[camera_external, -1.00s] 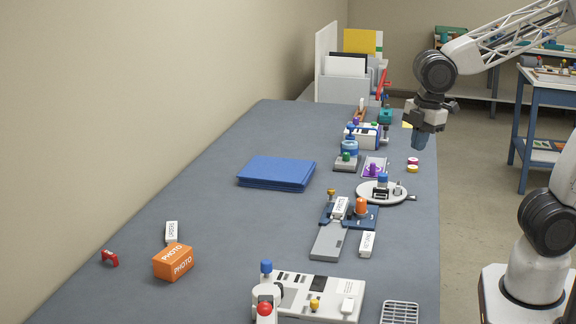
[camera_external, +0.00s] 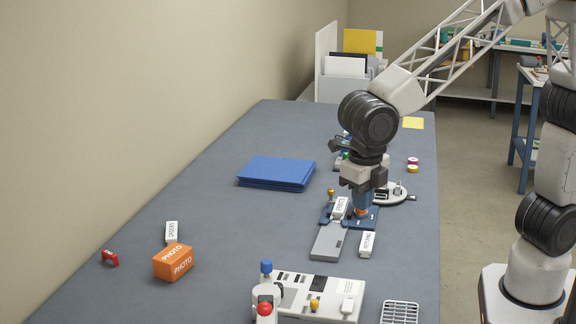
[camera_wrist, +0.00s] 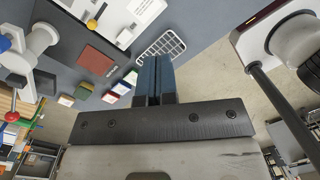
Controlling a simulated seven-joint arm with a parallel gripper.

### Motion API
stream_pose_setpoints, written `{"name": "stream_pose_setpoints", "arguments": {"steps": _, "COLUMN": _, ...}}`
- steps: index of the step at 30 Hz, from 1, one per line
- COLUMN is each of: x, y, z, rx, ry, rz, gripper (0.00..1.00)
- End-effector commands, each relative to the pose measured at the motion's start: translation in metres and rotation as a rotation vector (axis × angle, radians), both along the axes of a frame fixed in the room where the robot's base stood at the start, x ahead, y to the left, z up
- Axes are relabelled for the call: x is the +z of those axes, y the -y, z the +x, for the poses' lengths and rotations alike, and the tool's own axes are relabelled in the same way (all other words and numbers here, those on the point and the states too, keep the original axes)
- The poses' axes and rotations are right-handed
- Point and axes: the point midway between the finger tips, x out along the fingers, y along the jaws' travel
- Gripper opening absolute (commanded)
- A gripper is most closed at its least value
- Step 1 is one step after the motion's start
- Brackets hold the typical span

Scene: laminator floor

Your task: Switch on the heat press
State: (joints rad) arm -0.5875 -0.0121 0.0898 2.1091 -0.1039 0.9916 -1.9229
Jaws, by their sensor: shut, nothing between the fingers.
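No part is clearly marked as the heat press. A dark-blue base (camera_external: 367,222) with an orange knob (camera_external: 362,212) and a grey plate (camera_external: 328,243) lies right of the table's middle. My gripper (camera_external: 361,207) points straight down over this base, and its blue fingertips hide most of the orange knob. I cannot tell whether they touch it. In the wrist view my gripper (camera_wrist: 154,62) is shut and empty. A white machine (camera_external: 325,293) with a red ball (camera_external: 265,309) and a blue knob (camera_external: 266,267) stands at the front; part shows in the wrist view (camera_wrist: 120,17).
A label card (camera_external: 340,207) stands by the base, another (camera_external: 367,244) lies right of it. A wire rack (camera_external: 399,312) is at the front right.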

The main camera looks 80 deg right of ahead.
Motion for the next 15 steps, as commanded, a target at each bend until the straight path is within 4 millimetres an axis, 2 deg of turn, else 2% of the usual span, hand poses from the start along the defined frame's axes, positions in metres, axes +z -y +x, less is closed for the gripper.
{"name": "stream_pose_setpoints", "arguments": {"steps": 1, "x": -0.007, "y": -0.017, "z": 0.002, "rx": 0.078, "ry": -0.013, "rz": -0.009, "gripper": 0.00}}
{"name": "stream_pose_setpoints", "arguments": {"steps": 3, "x": -0.014, "y": -0.037, "z": 0.004, "rx": 0.187, "ry": -0.028, "rz": -0.019, "gripper": 0.00}}
{"name": "stream_pose_setpoints", "arguments": {"steps": 7, "x": -0.026, "y": -0.069, "z": 0.006, "rx": 0.365, "ry": -0.054, "rz": -0.036, "gripper": 0.00}}
{"name": "stream_pose_setpoints", "arguments": {"steps": 12, "x": -0.037, "y": -0.096, "z": 0.006, "rx": 0.516, "ry": -0.077, "rz": -0.048, "gripper": 0.00}}
{"name": "stream_pose_setpoints", "arguments": {"steps": 15, "x": -0.040, "y": -0.103, "z": 0.006, "rx": 0.557, "ry": -0.084, "rz": -0.052, "gripper": 0.00}}
